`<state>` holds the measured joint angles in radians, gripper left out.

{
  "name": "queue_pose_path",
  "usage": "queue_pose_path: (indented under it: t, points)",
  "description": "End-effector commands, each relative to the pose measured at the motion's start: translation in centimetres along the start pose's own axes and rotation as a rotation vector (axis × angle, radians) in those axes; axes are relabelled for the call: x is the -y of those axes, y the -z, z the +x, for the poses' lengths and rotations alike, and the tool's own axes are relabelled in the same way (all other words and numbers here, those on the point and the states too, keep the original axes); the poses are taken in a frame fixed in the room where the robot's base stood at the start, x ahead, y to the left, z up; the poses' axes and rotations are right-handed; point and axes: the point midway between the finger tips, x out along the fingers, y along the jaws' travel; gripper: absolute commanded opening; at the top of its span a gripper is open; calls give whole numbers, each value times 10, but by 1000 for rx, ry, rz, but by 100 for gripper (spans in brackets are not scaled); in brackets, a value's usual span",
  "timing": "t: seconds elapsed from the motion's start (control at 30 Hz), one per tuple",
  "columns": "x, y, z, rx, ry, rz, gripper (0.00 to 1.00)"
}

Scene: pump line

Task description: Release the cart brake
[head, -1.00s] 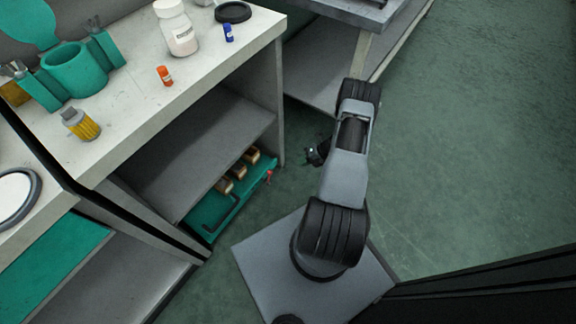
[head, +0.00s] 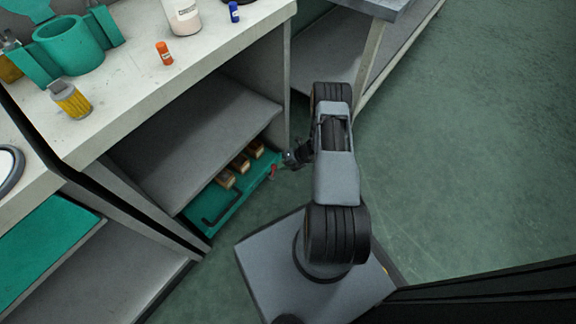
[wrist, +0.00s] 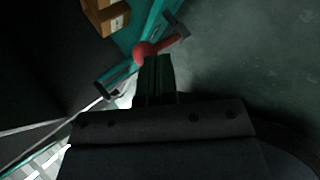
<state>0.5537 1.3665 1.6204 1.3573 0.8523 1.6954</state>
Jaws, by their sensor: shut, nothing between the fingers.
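The cart is a low teal platform (head: 212,216) with a dark handle, under the grey shelf of the bench. The brake is a small red lever (head: 274,170) at the cart's right end. In the wrist view the red lever (wrist: 160,48) has a round knob and lies just beyond the fingertips. My gripper (head: 284,163) is low beside the cart's right end, close to the lever. In the wrist view my gripper's fingers (wrist: 153,62) are together, at or almost at the red knob; I cannot tell whether they touch it.
Several brown boxes (head: 240,164) sit on the cart. The grey shelf (head: 205,130) and bench top (head: 140,85) overhang it. Another grey table (head: 368,40) stands at the back right. Open green floor (head: 450,130) lies to the right.

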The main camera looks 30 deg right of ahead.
Motion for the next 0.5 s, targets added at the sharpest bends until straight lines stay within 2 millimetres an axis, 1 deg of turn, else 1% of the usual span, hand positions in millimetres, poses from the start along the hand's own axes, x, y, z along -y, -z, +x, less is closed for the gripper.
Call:
queue_pose_path:
  t: [0.37, 0.5]
  points:
    - [-1, 0, 1, 0, 0, 0, 0]
    - [-10, 7, 1, -2, 0, 1, 0]
